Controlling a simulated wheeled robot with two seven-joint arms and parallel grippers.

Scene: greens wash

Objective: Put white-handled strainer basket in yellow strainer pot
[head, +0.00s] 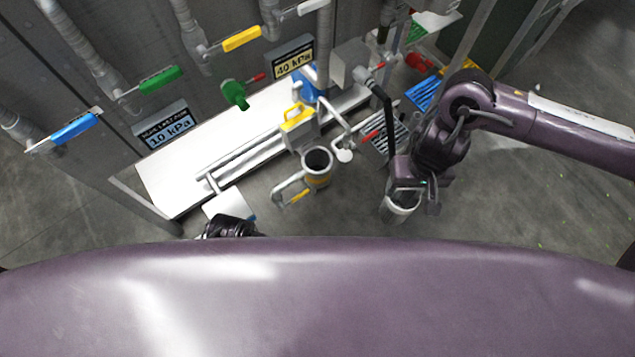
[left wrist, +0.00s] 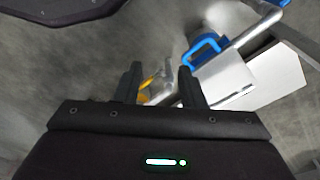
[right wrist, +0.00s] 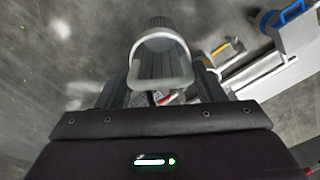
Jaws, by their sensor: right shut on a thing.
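The white-handled strainer basket (head: 398,210) is a light grey cylinder with a pale rim. My right gripper (head: 416,197) is shut on it and holds it to the right of the pot. In the right wrist view the basket (right wrist: 160,44) and its pale loop handle show between the fingers (right wrist: 160,92).
The long white bench (head: 170,192) carries pipes and a yellow-handled box (head: 298,124). A wall with valves and gauge plates (head: 170,128) stands behind. Floor between pot and basket looks clear.

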